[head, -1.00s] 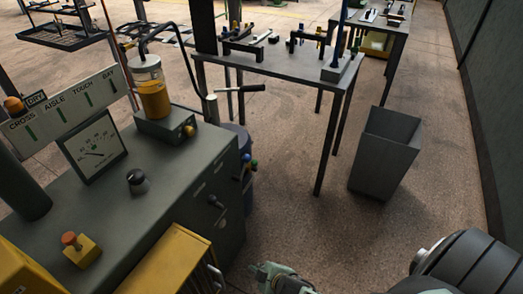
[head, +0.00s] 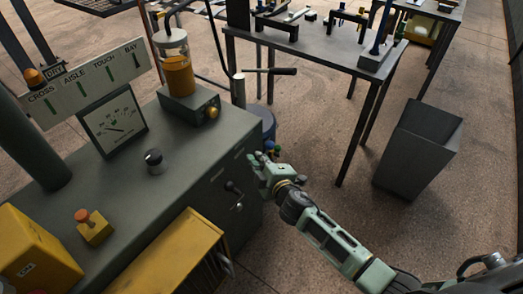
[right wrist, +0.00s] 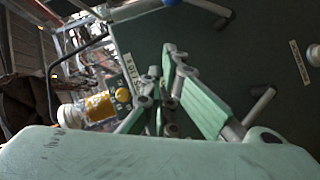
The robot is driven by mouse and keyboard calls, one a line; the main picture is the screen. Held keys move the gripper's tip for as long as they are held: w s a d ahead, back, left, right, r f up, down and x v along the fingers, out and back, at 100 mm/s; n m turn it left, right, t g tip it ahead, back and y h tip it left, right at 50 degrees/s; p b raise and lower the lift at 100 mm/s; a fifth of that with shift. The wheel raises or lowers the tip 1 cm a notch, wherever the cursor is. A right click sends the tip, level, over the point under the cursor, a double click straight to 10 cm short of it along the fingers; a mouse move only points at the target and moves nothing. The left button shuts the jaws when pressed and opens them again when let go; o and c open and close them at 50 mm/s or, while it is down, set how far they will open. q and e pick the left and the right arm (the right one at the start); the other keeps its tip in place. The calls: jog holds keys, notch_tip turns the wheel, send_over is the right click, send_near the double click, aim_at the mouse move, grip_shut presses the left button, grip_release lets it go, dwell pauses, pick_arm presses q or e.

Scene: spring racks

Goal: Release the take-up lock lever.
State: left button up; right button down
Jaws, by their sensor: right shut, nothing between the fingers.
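Two small levers with dark grips, an upper one (head: 232,187) and a lower one (head: 238,207), sit on the front face of the dark green cabinet (head: 205,140). I cannot read which one is the take-up lock lever. My right gripper (head: 258,170) is shut and empty, by the cabinet's front right edge, just above and right of these levers. In the right wrist view my closed fingers (right wrist: 172,58) point at the dark panel, and a grey handle (right wrist: 260,104) shows right of them. Contact cannot be told. My left gripper is not in view.
A pump unit with an amber jar (head: 177,68), a gauge (head: 114,128) and a black knob (head: 154,160) stand on the cabinet. A yellow box (head: 170,258) is in front. A black-handled bar (head: 270,71) sticks out behind. A table (head: 320,58) and grey bin (head: 418,148) stand right.

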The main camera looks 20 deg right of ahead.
aim_at(259, 138)
jog(key=x, duration=0.3)
jog(key=shift+a, duration=0.1)
jog(key=shift+w+d+f+b, duration=0.4)
jog(key=shift+w+d+f, duration=0.15)
jog(key=shift+w+d, duration=0.25)
jog(key=shift+w+d+f, duration=0.25)
jog(key=shift+w+d, duration=0.2)
jog(key=shift+w+d, duration=0.85)
jog(key=shift+d, duration=0.25)
jog(key=shift+r, duration=0.1)
